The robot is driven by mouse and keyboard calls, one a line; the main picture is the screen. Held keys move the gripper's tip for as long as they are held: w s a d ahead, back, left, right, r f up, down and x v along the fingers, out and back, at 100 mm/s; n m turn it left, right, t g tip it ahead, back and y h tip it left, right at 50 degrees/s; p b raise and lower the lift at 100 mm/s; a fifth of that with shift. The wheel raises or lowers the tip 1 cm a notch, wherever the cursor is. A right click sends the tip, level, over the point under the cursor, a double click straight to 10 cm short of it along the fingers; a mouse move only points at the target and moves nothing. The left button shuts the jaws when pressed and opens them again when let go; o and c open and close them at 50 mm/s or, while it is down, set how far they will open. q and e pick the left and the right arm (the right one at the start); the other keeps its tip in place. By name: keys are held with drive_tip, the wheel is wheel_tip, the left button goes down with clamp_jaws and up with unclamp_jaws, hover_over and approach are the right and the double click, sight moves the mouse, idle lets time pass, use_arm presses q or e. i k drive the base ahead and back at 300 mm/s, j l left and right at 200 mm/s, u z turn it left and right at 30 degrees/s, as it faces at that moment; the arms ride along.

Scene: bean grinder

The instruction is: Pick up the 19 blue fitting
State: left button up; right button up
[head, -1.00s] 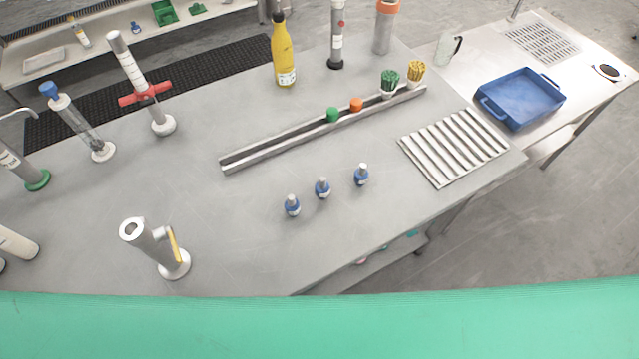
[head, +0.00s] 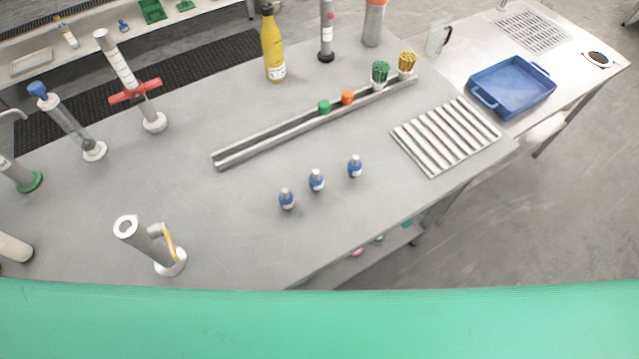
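Three small blue fittings with grey tops stand upright in a slanted row on the grey table (head: 240,230): a left one (head: 287,200), a middle one (head: 317,181) and a right one (head: 355,167). Each has a pale label, too small to read, so I cannot tell which is the 19 fitting. Neither of my grippers is in view.
A metal rail (head: 300,128) with green and orange caps lies behind the fittings. A ribbed rack (head: 446,136) is to their right, near a blue tray (head: 512,87). A grey cylinder device (head: 148,243) stands front left. The table around the fittings is clear.

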sight(316, 181)
drive_tip(key=k+j+z, duration=0.1)
drive_tip(key=k+z, duration=0.6)
drive_tip(key=k, duration=0.15)
